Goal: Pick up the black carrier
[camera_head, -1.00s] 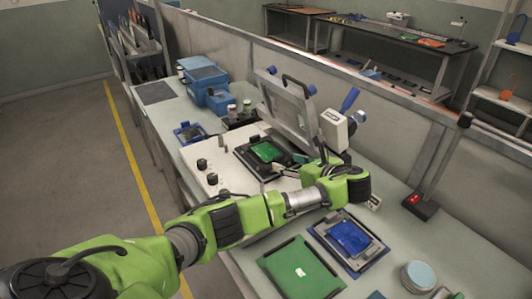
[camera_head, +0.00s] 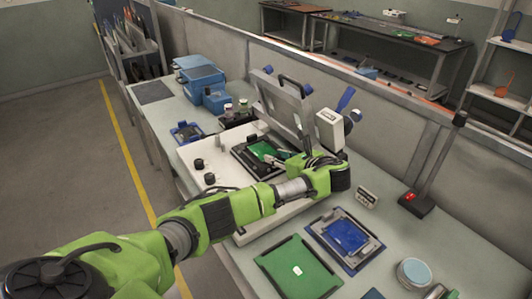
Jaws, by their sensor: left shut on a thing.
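The black carrier (camera_head: 246,160) is a flat dark frame with a green board (camera_head: 262,149) in it. It lies on the white bed of the test fixture, below the raised lid. My left gripper (camera_head: 277,159) reaches in from the right at the carrier's right side. Its fingers are shut on the carrier's edge, but the wrist hides part of the grip. I cannot tell whether the carrier is lifted off the bed. My right gripper is not in view.
The fixture's open lid (camera_head: 285,105) stands close behind the gripper. A green tray (camera_head: 300,268) and a blue board in a grey carrier (camera_head: 345,236) lie in front. A round tin (camera_head: 413,274), a red-button box (camera_head: 416,203) and blue bins (camera_head: 205,78) share the bench.

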